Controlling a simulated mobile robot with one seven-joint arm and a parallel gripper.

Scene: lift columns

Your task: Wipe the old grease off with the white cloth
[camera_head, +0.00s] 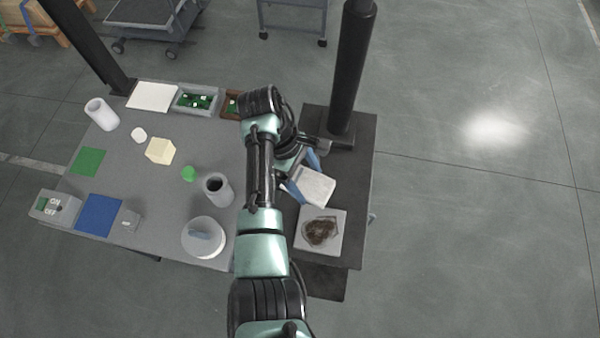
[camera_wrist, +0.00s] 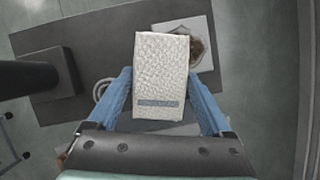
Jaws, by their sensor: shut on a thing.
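My gripper (camera_head: 302,176) is shut on the white cloth (camera_head: 315,187), a pale block-like pad. In the wrist view the textured cloth (camera_wrist: 161,75) sits between my gripper's blue fingers (camera_wrist: 165,100). The old grease (camera_head: 320,232) is a brown patch on a white square plate (camera_head: 340,240), on the dark stand at the right. In the wrist view the grease (camera_wrist: 196,50) shows partly behind the cloth. The cloth is apart from the grease in the head view, just behind it. I cannot tell how high it is held.
A dark column (camera_head: 350,70) rises from the stand (camera_head: 358,170). The grey table (camera_head: 120,195) at left holds a white lidded container (camera_head: 204,240), an open cylinder (camera_head: 217,190), a green disc (camera_head: 189,173), a blue mat (camera_head: 99,214) and a tray of green parts (camera_head: 180,108).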

